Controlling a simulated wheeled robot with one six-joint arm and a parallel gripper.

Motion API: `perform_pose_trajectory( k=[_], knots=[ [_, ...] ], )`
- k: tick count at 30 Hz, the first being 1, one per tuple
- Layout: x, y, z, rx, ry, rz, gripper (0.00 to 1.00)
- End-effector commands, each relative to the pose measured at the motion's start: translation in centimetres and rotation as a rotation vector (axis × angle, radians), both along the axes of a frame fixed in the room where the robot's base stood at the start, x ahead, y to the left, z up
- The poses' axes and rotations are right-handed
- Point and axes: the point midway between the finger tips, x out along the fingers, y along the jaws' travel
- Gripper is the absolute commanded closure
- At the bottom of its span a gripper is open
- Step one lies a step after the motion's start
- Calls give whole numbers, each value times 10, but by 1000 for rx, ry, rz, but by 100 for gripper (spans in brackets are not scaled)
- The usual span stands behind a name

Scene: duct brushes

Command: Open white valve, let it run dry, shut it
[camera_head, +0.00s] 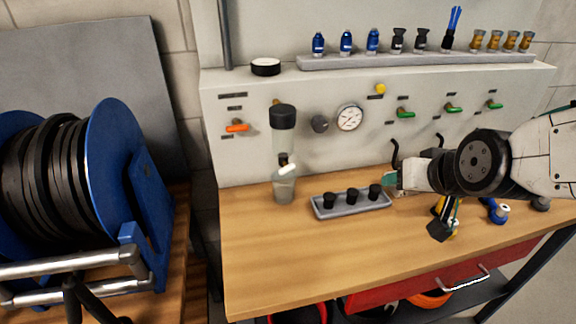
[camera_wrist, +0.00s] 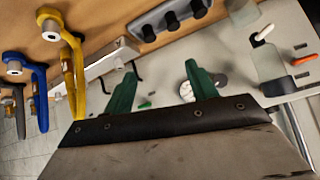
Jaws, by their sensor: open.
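The white valve lever (camera_head: 289,169) sits below a clear bowl (camera_head: 283,142) with a dark cap on the panel. It slants, its right end higher. A grey translucent cup (camera_head: 284,190) stands on the bench under it. In the wrist view the white lever (camera_wrist: 264,33) is at the upper right, by the bowl (camera_wrist: 269,62) and the cup (camera_wrist: 241,12). My gripper (camera_head: 391,181) is open and empty, well to the right of the valve, just past the grey tray. Its green fingers (camera_wrist: 161,72) are apart in the wrist view. Any liquid level in the bowl is unclear.
A grey tray (camera_head: 326,211) with three black pieces lies between my gripper and the cup. A gauge (camera_head: 349,117), an orange lever (camera_head: 237,127) and green levers (camera_head: 405,112) are on the panel. Yellow and blue (camera_head: 494,211) tools are at right. The front-left bench is clear.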

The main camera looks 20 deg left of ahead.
Motion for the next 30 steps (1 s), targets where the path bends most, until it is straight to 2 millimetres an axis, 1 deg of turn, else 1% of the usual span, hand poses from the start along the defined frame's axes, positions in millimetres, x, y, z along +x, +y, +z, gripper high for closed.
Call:
perform_pose_trajectory(
  k=[1, 2, 3, 5, 6, 9, 12, 15, 18, 21, 23, 25, 30],
  knots=[
    [10, 30, -12, 24, -54, 30, 43],
    [16, 45, -16, 39, -97, 38, 43],
    [23, 66, -21, 62, -154, 50, 43],
    [28, 96, -29, 95, -238, 66, 43],
    [30, 114, -34, 118, -295, 76, 43],
    [26, 155, -46, 166, -431, 97, 43],
    [15, 186, -54, 207, -552, 115, 43],
    [2, 205, -60, 237, -647, 128, 43],
    [-8, 215, -63, 256, -710, 136, 43],
    [-11, 221, -63, 267, -743, 138, 43],
    [-8, 224, -63, 269, -752, 138, 43],
    [-1, 228, -63, 271, -754, 137, 43],
    [23, 242, -63, 270, -752, 136, 43]
  ],
)
